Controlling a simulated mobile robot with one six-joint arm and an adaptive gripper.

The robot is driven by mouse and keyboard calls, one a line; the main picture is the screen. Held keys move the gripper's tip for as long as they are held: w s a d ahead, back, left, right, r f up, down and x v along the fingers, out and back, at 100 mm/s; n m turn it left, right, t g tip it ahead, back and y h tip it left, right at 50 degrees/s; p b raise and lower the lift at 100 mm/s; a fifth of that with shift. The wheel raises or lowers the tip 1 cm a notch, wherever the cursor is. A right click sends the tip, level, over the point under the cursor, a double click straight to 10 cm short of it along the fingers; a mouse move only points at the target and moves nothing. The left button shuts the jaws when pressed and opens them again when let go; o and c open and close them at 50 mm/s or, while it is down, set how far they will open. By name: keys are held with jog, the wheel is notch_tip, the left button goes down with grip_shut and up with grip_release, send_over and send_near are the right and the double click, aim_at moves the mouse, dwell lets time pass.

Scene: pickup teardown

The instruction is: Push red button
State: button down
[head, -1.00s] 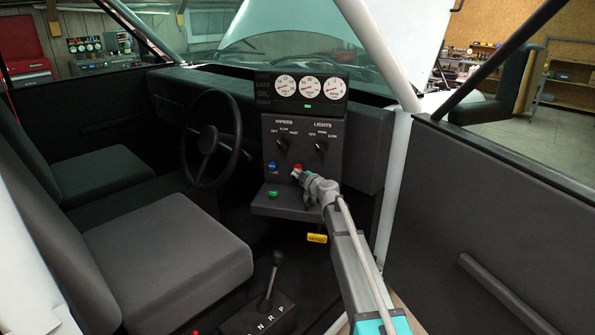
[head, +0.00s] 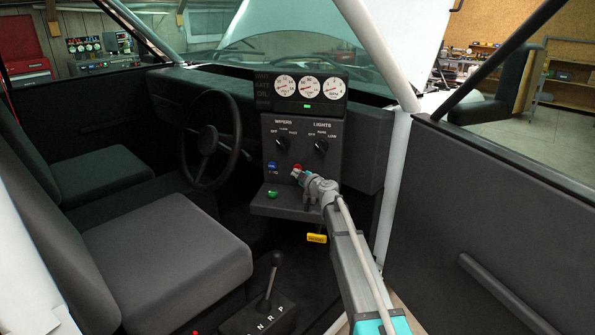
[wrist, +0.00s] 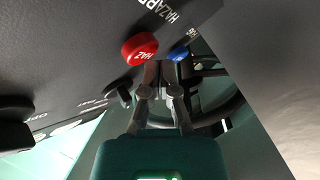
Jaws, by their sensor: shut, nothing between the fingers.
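The red button (wrist: 139,49), marked HAZ, stands out from the dark panel in the wrist view. In the head view the red button (head: 297,168) shows just at the end of my arm. My gripper (wrist: 163,72) is shut and empty, with its fingertips close beside the red button. I cannot tell whether they touch it. In the head view my gripper (head: 301,174) is small and partly covers the area below the button.
Wiper and light knobs (head: 320,146) sit above. A steering wheel (head: 207,157) stands to the left. A yellow tag (head: 317,238) hangs below the ledge.

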jog(key=shift+w, duration=0.2)
jog(key=shift+w+d, duration=0.1)
jog(key=shift+w, duration=0.15)
dwell(0.5)
jog(key=shift+s, duration=0.15)
jog(key=shift+s+a, duration=0.2)
jog(key=shift+s, duration=0.15)
dwell(0.5)
jog(key=shift+s+a, duration=0.2)
jog(key=shift+s, duration=2.05)
jog(key=shift+s+a, duration=0.15)
jog(key=shift+s, duration=0.55)
